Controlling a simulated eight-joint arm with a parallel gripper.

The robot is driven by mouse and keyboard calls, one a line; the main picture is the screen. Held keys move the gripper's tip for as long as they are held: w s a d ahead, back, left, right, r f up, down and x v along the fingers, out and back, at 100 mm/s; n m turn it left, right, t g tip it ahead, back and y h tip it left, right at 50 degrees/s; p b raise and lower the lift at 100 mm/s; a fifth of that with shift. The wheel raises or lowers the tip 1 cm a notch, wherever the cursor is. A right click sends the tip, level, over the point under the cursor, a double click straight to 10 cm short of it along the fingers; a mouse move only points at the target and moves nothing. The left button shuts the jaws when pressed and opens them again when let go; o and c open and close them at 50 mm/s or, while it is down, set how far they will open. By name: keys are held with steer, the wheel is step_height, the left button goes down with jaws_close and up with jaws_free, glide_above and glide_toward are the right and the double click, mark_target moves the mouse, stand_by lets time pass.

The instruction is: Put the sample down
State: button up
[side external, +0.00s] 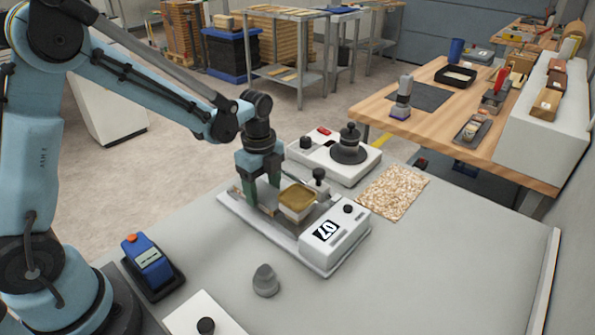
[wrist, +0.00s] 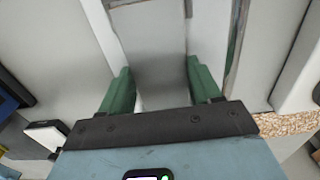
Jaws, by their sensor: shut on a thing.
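My gripper (side external: 262,190) points down over the left part of the roller coater (side external: 318,258), a low pale machine with a "07" label on its front box. In the wrist view, its two green fingers (wrist: 160,84) stand on either side of a flat grey panel (wrist: 158,45), which looks like the sample. The fingers are closed on it at its sides. In the side view the sample is mostly hidden by the fingers and cannot be made out clearly. A tan-topped pale block (side external: 298,199) sits on the coater just right of the fingers.
Behind the coater stands a white device with a dark round knob (side external: 349,145). A speckled mat (side external: 393,192) lies to the right. A grey cone-like piece (side external: 265,281) and a blue device (side external: 147,262) stand in front. The right of the grey table (side external: 455,260) is clear.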

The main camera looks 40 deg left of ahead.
mark_target(263, 192)
steer(key=shift+f, duration=0.35)
steer(key=o, duration=1.1)
steer(key=shift+f, duration=0.1)
step_height(263, 192, up, 12)
steer(key=s+d+n+t, duration=0.1)
steer(key=s+n+t, duration=0.6)
steer(key=n, duration=1.1)
steer(key=shift+s+r, duration=0.3)
steer(key=shift+s, duration=1.7)
